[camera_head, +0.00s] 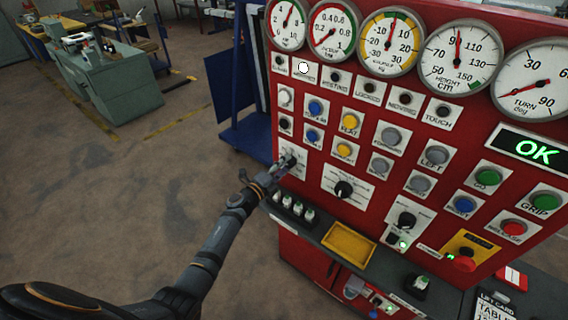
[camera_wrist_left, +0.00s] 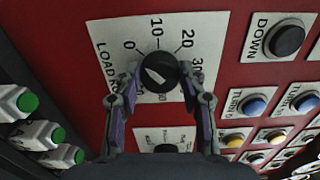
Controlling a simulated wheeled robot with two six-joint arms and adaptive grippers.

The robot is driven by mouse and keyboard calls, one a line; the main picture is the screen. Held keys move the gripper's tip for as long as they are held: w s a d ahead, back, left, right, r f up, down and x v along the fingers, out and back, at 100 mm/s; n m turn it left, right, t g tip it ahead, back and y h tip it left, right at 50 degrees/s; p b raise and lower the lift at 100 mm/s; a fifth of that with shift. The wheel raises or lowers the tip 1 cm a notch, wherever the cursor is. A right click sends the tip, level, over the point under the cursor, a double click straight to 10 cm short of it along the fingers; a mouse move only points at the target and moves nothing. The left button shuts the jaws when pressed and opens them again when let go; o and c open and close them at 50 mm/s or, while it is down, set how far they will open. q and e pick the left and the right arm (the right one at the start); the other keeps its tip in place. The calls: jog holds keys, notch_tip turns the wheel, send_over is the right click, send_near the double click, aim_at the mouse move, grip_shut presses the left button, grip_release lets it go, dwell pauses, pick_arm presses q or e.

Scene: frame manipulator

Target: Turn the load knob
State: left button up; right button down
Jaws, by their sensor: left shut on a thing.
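The load knob (camera_wrist_left: 158,72) is a round black knob with a pale mark. It sits on a white dial plate (camera_wrist_left: 112,38) lettered LOAD, with numbers 0, 10, 20 and 30 around it. My left gripper (camera_wrist_left: 159,78) has one finger on each side of the knob and is shut on it. In the head view my left gripper (camera_head: 276,173) is at the left edge of the red panel and mostly hides the knob and its plate. The exact reading of the mark is hard to tell. My right gripper is not in view.
The red panel (camera_head: 320,222) carries several gauges, coloured buttons and other black knobs (camera_head: 344,188). Green-topped items (camera_head: 293,207) stand on the ledge just below the gripper, near a yellow tray (camera_head: 349,243). A green OK display (camera_head: 533,151) is lit. Open floor lies to the left.

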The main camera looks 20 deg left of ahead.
pick_arm(q)
jog(key=shift+n, duration=0.3)
dwell(0.4)
jog(key=o, duration=1.2)
jog(key=shift+c, duration=0.2)
jog(key=shift+s, duration=0.1)
jog(key=v, duration=1.1)
jog(key=shift+s+a, duration=0.15)
jog(key=shift+s, duration=0.25)
